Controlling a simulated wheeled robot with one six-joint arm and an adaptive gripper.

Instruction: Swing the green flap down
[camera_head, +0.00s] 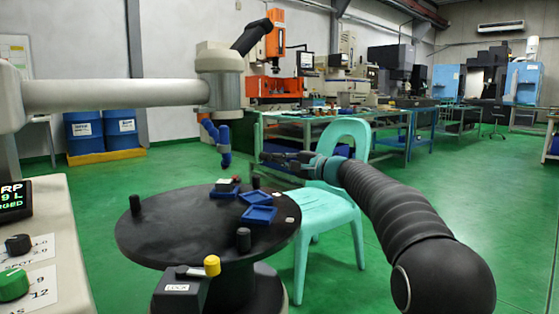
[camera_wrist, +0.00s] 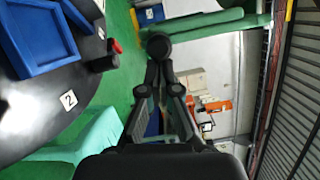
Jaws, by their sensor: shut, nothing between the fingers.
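I cannot make out a green flap in either view. The only small green part near me is a round green knob (camera_head: 13,286) on the console at the left edge, and it does not look like a flap.
A round black table (camera_head: 150,232) bears several blue trays (camera_head: 259,215) and black pegs. The pale green chair (camera_head: 335,205) is right of the table. A white horizontal arm (camera_head: 115,94) spans the upper left.

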